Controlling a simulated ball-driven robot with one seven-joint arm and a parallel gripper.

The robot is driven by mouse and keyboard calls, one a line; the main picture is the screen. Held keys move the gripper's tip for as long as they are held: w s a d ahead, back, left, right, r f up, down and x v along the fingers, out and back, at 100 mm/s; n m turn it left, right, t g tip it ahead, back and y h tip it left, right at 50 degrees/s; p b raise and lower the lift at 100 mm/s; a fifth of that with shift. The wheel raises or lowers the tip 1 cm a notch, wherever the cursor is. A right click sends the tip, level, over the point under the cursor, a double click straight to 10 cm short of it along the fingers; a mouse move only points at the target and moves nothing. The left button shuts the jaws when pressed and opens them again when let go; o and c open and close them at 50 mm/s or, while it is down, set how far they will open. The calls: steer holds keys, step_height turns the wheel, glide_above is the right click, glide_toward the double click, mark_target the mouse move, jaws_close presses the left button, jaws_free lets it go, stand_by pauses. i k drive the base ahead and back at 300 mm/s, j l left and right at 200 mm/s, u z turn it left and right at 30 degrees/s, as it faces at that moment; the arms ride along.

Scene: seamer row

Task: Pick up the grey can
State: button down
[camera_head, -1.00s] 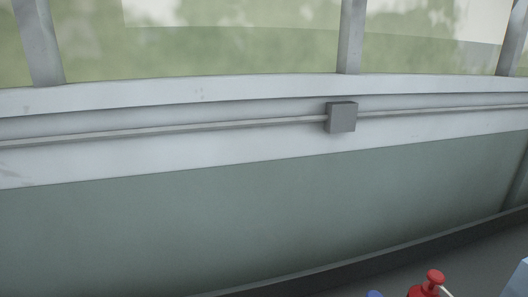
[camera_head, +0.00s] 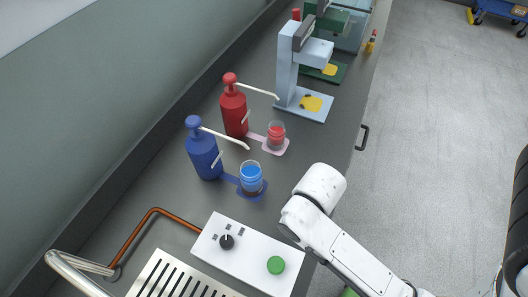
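I do not see a grey can in the head view. My gripper is not in view. Only white links of my arm show, from the lower right up to the counter's front edge, and they hide part of that edge. A clear cup with blue contents (camera_head: 250,178) stands on a blue base by a blue pump bottle (camera_head: 204,152). A clear cup with red contents (camera_head: 276,133) stands on a pink base by a red pump bottle (camera_head: 234,108).
The dark counter (camera_head: 150,190) runs from lower left to the top. It holds a white control box (camera_head: 247,258) with a green button, a slotted drain (camera_head: 175,280), a pale blue press (camera_head: 288,72) and a green machine (camera_head: 332,72).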

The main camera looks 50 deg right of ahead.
mark_target(276, 131)
steer(key=i+j+z, duration=0.15)
steer(key=z, duration=0.25)
steer(key=j+z, duration=0.35)
steer(key=i+j+z, duration=0.1)
steer(key=j+z, duration=0.3)
steer(key=l, duration=0.1)
